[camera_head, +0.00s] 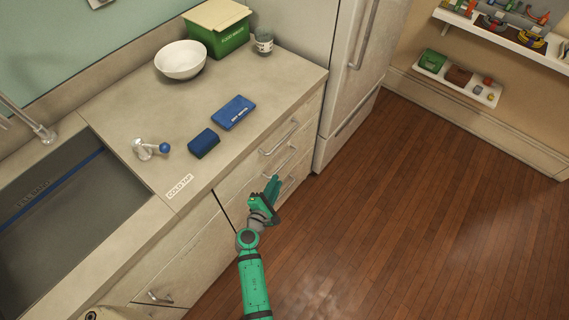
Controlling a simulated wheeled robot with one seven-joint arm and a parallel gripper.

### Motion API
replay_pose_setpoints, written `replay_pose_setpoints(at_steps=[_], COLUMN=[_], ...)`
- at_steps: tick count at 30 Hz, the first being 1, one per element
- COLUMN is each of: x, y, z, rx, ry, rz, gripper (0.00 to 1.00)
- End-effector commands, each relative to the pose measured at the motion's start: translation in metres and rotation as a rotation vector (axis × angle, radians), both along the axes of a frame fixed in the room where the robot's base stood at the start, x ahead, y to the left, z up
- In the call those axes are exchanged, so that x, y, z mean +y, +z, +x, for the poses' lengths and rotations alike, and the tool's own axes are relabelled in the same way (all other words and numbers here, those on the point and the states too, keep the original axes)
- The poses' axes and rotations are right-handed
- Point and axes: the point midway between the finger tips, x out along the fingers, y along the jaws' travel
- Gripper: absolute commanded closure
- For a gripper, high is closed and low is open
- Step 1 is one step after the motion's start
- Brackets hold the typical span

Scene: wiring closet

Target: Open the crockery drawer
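A stack of drawers (262,166) is set in the front of the counter, left of the fridge. The top drawer has a bar handle (279,139); more handles show below it, partly behind my gripper. All these drawers look shut. I see no label telling which one is the crockery drawer. My green gripper (270,190) is in front of the lower drawers, close to their handles. I cannot tell whether it touches one. Its fingers are small and seen from above, so their opening is unclear.
A sink (60,195) is left. The fridge (350,75) stands right of the drawers. Wooden floor (420,200) is clear.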

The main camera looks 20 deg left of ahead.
Motion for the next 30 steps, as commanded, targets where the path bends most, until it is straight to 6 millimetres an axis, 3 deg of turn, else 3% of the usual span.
replay_pose_setpoints(at_steps=[8, 21, 30], x=[0.002, 0.001, 0.001], y=[0.0, -0.016, -0.02], z=[0.025, 0.094, 0.11], rx=[-0.014, -0.012, -0.011], ry=[0.002, 0.003, 0.002], rz=[-0.029, -0.026, -0.025], gripper=[0.83, 0.83, 0.83])
